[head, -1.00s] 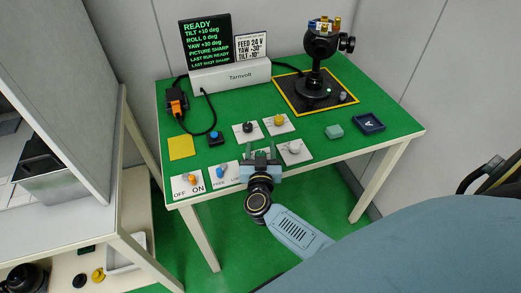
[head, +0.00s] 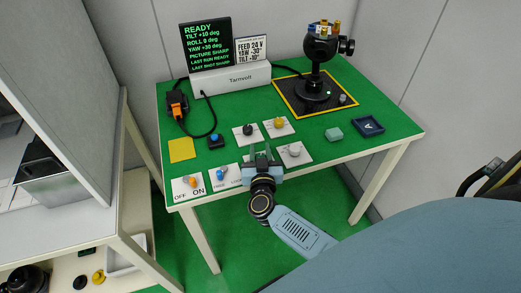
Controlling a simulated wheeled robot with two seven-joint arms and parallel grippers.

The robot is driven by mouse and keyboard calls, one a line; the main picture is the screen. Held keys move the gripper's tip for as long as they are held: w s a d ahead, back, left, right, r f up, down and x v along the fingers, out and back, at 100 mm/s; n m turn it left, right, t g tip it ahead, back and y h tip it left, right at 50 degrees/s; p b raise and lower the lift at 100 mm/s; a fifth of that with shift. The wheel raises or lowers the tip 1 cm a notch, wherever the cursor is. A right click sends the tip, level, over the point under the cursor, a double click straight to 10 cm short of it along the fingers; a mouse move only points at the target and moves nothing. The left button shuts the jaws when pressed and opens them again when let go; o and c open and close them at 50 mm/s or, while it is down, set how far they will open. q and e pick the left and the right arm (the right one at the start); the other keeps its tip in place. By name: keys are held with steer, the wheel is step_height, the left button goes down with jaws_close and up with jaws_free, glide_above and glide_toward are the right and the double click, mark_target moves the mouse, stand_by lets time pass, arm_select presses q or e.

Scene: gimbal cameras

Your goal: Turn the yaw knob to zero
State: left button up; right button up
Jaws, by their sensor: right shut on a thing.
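Several small knobs and switches stand on white plates on the green table. A black knob (head: 248,130), a yellow knob (head: 279,123) and a pale grey knob (head: 294,149) show; their labels are too small to read, so I cannot tell which is yaw. My right gripper (head: 260,149) is at the plate left of the grey knob, its fingers closed around a knob that they mostly hide. The screen (head: 206,44) reads READY, TILT +10, ROLL 0, YAW +30 deg. My left gripper is not in view.
A black gimbal camera (head: 318,65) stands on a yellow-edged black mat. A blue switch (head: 220,174) and an orange switch (head: 190,181) are near the front-left edge. A green block (head: 333,134) and a dark blue tray (head: 368,131) are at the right.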

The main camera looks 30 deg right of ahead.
steer(key=shift+r+n+t+y+p, duration=0.1)
steer(key=shift+n+t+y+p, duration=0.35)
steer(key=shift+n+y, duration=0.35)
steer(key=shift+w+a+n+t+y, duration=0.15)
steer(key=shift+n+t+y, duration=0.3)
steer(key=shift+y, duration=0.65)
steer(key=shift+a+n+y, duration=0.15)
steer(key=shift+n+y, duration=0.5)
steer(key=shift+y, duration=0.25)
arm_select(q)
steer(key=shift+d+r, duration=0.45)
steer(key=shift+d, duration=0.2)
arm_select(e)
steer(key=shift+a+n+y, duration=0.1)
steer(key=shift+n+y, duration=0.5)
steer(key=shift+y, duration=0.7)
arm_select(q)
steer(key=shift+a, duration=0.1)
arm_select(e)
steer(key=o, duration=1)
steer(key=shift+c, duration=0.2)
